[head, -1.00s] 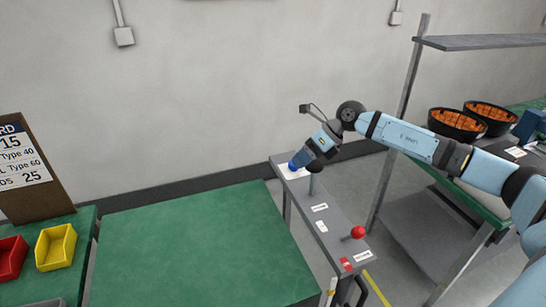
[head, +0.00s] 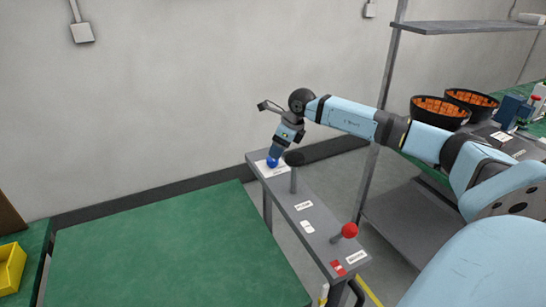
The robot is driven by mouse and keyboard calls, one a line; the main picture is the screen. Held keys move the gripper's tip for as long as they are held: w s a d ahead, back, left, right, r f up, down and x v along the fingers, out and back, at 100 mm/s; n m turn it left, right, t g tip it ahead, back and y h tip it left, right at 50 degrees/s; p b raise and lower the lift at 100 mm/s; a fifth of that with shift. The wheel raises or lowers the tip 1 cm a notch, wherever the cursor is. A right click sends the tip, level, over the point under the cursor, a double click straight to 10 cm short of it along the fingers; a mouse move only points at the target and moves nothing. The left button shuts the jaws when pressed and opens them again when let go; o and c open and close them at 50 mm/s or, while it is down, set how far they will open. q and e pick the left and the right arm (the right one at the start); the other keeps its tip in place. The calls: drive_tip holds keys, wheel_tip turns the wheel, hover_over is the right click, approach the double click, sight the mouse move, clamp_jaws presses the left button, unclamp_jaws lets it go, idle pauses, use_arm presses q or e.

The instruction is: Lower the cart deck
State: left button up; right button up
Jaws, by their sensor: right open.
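A narrow grey control stand (head: 318,235) runs along the right edge of a green-topped surface (head: 165,245), which may be the cart deck. The stand carries a blue knob (head: 272,162) at its far end, a black-topped lever (head: 294,159) beside it and a red-knobbed lever (head: 349,231) at its near end. My right gripper (head: 276,153) is open and points down at the blue knob. Its fingertips are too small to tell whether they touch it. My left gripper is not in view.
A grey shelf rack (head: 470,27) stands at the right. Black bowls with orange contents (head: 440,108) sit on the bench behind my right arm. A yellow bin (head: 10,268) is at the left edge. The green top is clear.

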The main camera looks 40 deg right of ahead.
sight(272, 162)
drive_tip(key=x, duration=0.5)
drive_tip(key=c, duration=0.9)
